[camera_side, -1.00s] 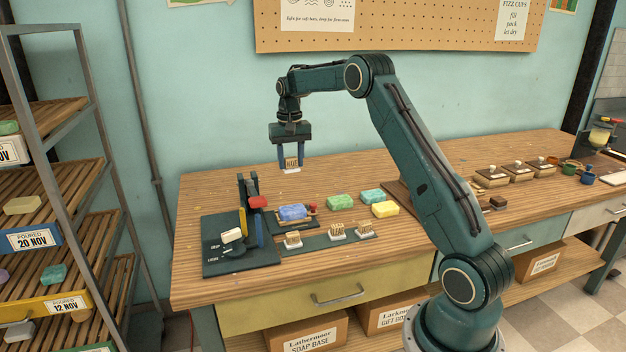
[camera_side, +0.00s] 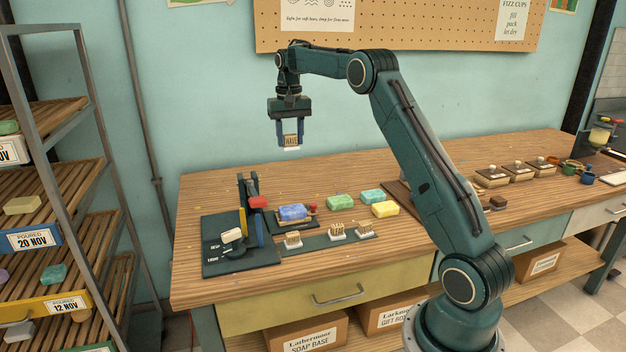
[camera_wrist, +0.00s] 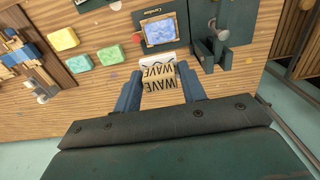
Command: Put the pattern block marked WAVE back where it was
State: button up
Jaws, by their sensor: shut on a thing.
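The WAVE pattern block (camera_side: 291,140) is pale wood with dark lettering and a white underside. My gripper (camera_side: 290,146) is shut on it and holds it high above the bench. In the wrist view the block (camera_wrist: 159,84) sits between the blue fingers, its lettering readable. Three similar pattern blocks stand on a dark strip (camera_side: 315,240) near the bench's front: a left one (camera_side: 293,239), a middle one (camera_side: 338,231) and a right one (camera_side: 365,230). A wider bare gap shows between the left and middle blocks.
A blue soap (camera_side: 292,212) lies in a wooden holder behind the strip. A dark stamping press (camera_side: 248,215) stands to its left. Green (camera_side: 340,202), teal (camera_side: 372,196) and yellow (camera_side: 385,209) soaps lie to the right. Bare bench shows behind them.

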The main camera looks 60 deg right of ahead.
jog(key=shift+s+a, duration=0.1)
jog(key=shift+s+a+f+m, duration=0.2)
jog(key=shift+s+a+m, duration=0.2)
jog(key=shift+s+m, duration=0.35)
jog(key=s+a+f+m, duration=0.3)
jog(key=s+a+m, duration=0.2)
jog(key=s+m, duration=0.2)
jog(key=shift+s+a+f, duration=0.15)
jog(key=shift+s+a, duration=0.1)
jog(key=shift+s, duration=0.65)
jog(key=shift+m, duration=0.25)
send_over(314, 240)
notch_tip(314, 240, down, 16)
jog(key=shift+a+r, duration=0.1)
jog(key=shift+f, duration=2.1)
jog(key=shift+f, duration=0.15)
